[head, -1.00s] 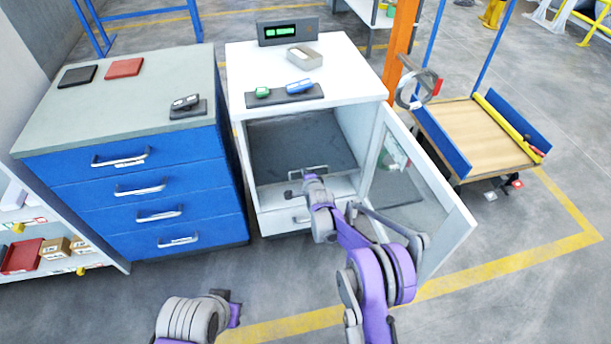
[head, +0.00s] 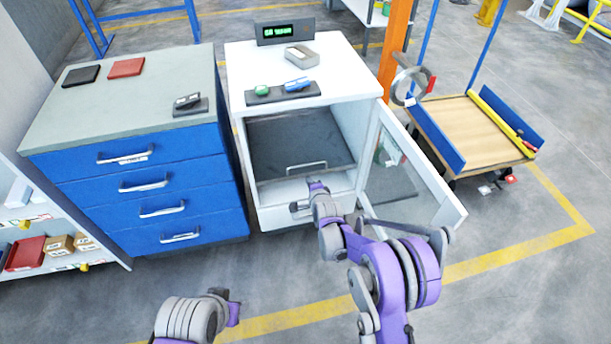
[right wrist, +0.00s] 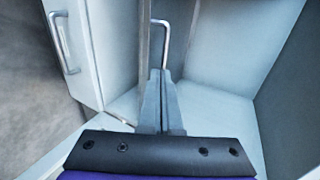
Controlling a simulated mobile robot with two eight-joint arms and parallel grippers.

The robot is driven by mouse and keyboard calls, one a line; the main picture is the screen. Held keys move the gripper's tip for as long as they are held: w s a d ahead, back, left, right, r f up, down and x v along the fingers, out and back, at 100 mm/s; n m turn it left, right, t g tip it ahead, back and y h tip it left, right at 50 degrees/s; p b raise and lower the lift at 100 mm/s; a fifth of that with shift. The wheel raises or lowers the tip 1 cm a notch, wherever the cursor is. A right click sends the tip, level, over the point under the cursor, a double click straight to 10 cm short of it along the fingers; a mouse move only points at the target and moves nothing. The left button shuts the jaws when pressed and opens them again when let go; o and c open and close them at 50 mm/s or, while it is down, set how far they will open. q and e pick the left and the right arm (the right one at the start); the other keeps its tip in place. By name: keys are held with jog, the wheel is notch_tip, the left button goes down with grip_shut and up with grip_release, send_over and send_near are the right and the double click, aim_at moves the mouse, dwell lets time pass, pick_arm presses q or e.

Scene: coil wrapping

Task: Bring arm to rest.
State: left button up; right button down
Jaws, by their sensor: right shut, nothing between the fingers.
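My right gripper (head: 316,187) is in front of the open white cabinet (head: 247,180), at the height of its lower drawer. In the right wrist view its fingers (right wrist: 160,100) are shut and empty. A metal handle (right wrist: 163,28) shows just beyond the fingertips there, apart or touching I cannot tell. In the head view a dark shelf or tray (head: 295,138) with a handle sits inside the cabinet.
The cabinet door (head: 425,185) stands open to the right of my right arm. A blue drawer unit (head: 160,170) stands at the left. A wooden-decked cart (head: 475,135) is at the right. The floor in front is free.

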jog(key=v, duration=0.3)
jog(key=shift+s+d+r, duration=0.1)
jog(key=shift+s+r, duration=0.1)
jog(key=shift+s, duration=0.1)
